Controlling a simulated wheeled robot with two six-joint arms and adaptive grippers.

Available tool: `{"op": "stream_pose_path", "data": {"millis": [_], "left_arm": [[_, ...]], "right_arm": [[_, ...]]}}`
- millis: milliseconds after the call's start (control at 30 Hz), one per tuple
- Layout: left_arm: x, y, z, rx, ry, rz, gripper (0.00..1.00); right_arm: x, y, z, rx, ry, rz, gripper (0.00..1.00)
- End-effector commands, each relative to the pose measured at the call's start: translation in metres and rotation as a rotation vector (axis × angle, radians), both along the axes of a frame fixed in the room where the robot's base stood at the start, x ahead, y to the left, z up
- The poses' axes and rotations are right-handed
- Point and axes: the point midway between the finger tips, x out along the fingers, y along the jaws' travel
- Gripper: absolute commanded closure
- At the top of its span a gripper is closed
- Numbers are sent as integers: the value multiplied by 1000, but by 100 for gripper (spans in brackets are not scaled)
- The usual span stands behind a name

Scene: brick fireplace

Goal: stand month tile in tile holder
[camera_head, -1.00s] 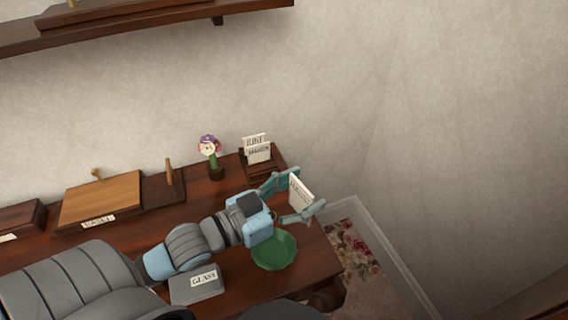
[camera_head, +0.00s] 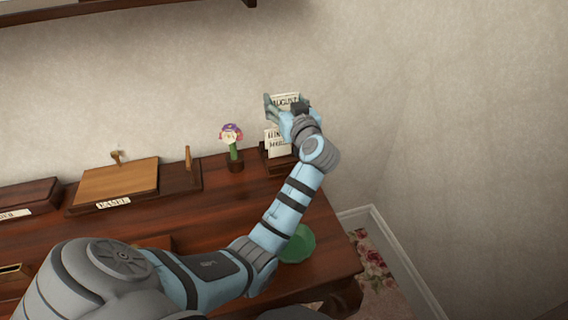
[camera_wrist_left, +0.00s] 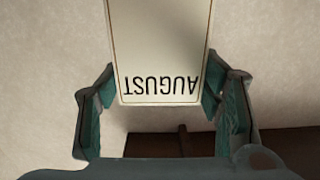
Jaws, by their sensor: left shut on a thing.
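A cream month tile reading AUGUST (camera_head: 285,98) is held upright by my left gripper (camera_head: 283,108), which is shut on it. In the left wrist view the tile (camera_wrist_left: 160,50) sits between the two teal fingers (camera_wrist_left: 160,92), its lettering upside down. The dark wooden tile holder (camera_head: 279,165) stands at the desk's back right, with cream month tiles (camera_head: 278,147) in it. The held tile appears above the holder, apart from it. My left wrist partly hides the holder and its tiles. My right gripper is not in view.
A flower in a small pot (camera_head: 235,150) stands just left of the holder. A wooden board with a label (camera_head: 118,183) lies further left. A green bowl (camera_head: 299,244) is partly behind my left arm. A wall shelf (camera_head: 110,12) runs above.

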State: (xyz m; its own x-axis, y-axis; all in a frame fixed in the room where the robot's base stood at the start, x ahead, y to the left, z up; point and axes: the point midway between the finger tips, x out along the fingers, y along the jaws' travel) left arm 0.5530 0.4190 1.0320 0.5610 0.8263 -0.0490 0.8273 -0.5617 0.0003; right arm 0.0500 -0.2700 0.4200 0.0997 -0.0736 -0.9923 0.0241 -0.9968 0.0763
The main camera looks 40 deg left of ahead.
Motion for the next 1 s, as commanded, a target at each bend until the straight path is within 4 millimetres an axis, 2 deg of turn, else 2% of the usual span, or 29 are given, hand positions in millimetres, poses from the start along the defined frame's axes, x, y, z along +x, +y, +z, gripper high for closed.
{"op": "stream_pose_path", "data": {"millis": [33, 200, 300, 433, 600, 967, 1000], "left_arm": [[0, 0, -23, 1, 8, -1, 68], [-1, 0, -89, 1, 7, -2, 68], [0, 1, -113, 2, 5, -3, 68], [0, 1, -130, 2, 2, -3, 68], [0, 1, -163, 1, 3, -3, 68], [0, 1, -168, 1, 0, -4, 68], [0, 1, -167, 1, 0, -4, 35]], "right_arm": [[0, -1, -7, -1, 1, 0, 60], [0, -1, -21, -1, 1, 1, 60], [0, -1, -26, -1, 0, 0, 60], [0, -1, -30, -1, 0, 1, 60], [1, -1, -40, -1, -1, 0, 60], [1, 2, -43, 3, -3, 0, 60], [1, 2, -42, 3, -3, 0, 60]]}}
